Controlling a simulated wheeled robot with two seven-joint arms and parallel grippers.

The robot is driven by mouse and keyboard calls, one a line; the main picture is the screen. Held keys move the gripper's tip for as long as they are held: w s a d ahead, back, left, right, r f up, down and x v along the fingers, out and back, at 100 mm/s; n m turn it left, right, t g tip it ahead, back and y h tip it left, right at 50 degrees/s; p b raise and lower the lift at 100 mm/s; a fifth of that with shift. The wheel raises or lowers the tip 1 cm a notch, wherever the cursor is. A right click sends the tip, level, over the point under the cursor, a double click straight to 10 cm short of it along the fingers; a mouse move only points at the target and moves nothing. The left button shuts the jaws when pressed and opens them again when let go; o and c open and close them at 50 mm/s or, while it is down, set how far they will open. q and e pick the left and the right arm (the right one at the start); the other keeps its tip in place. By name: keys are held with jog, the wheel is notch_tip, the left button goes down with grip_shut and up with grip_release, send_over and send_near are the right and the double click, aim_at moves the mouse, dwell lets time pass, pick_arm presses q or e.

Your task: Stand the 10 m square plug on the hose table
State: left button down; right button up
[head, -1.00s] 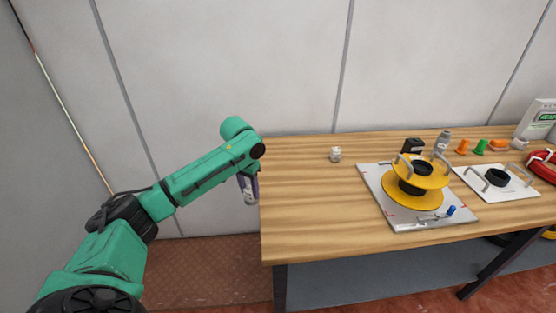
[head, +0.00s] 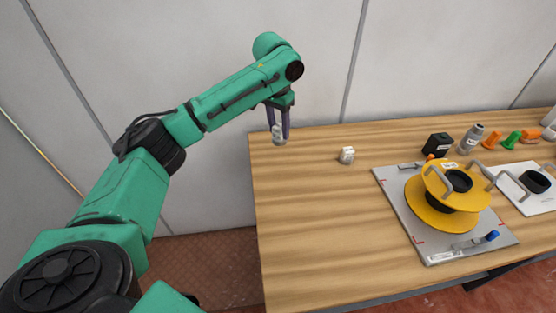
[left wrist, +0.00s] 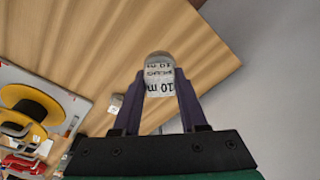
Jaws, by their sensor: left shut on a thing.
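My left gripper (head: 278,122) is shut on a small pale plug (head: 279,136). In the left wrist view the plug (left wrist: 159,75) sits between the two dark fingertips, and its label reads "10 m" and "SQUARE". In the head view the gripper points down near the table's back left corner, with the plug at its tips. The gap between plug and table top is hard to tell. The wooden table (head: 310,210) is bare around there. A second small white plug-like piece (head: 347,155) stands on the table to the right of the gripper. My right gripper is not in view.
A yellow reel (head: 450,200) sits on a grey plate (head: 405,205) to the right. Behind it are a black block (head: 437,145), a grey bottle (head: 471,138), and orange (head: 491,139) and green (head: 512,140) pieces. The table's left half is mostly free.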

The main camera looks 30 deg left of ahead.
aim_at(278, 143)
pick_arm(q)
jog(key=f, duration=0.6)
jog(key=shift+w+a, duration=0.1)
jog(key=shift+a, duration=0.15)
notch_tip(278, 143, down, 8)
jog(key=shift+w+r+p, duration=0.1)
jog(key=shift+r+p, duration=0.1)
jog(key=shift+p, duration=0.2)
jog(key=shift+w+f, duration=0.1)
jog(key=c, duration=0.5)
grip_release()
jog(key=shift+o, duration=0.3)
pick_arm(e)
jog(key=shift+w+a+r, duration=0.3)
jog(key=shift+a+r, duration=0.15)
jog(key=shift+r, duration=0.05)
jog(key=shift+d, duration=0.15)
pick_arm(q)
jog(key=shift+r, duration=0.5)
jog(key=r, duration=0.3)
jog(key=s+r, duration=0.1)
jog(key=r, duration=0.7)
jog(key=shift+s+a+b, duration=0.1)
jog(key=shift+s+b, duration=0.15)
jog(key=shift+b, duration=0.05)
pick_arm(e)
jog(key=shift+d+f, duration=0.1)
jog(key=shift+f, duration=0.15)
